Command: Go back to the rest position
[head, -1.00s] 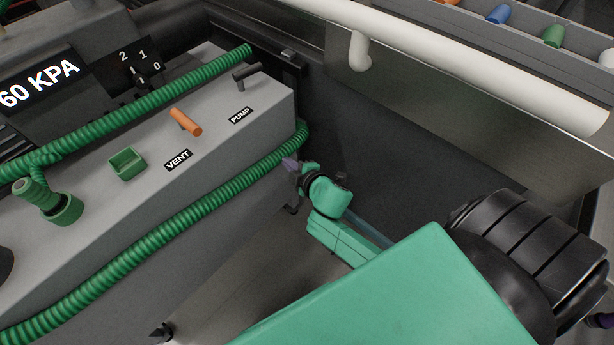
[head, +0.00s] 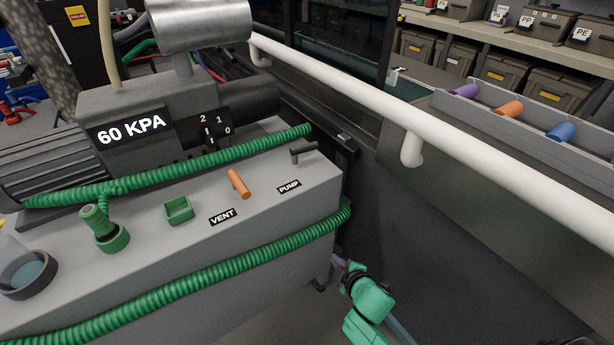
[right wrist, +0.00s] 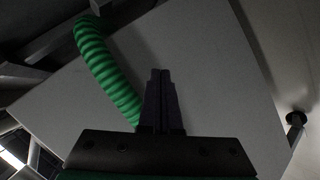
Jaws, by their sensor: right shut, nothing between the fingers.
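My right gripper (head: 339,262) is low at the right end of the grey pump unit (head: 265,215), below the green hose. Only its small purple tips show in the head view, beside the green wrist. In the right wrist view its dark fingers (right wrist: 160,78) are together with nothing between them. A grey face of the unit (right wrist: 205,75) and the green hose (right wrist: 100,65) fill the background there. I cannot tell whether the tips touch the unit. My left gripper is in neither view.
The unit carries an orange VENT handle (head: 239,184), a black PUMP handle (head: 303,152), a green tray (head: 179,210) and a display (head: 131,133) reading 60 KPA. A white rail (head: 345,90) runs along the right. Shelved grey bins (head: 545,75) stand behind.

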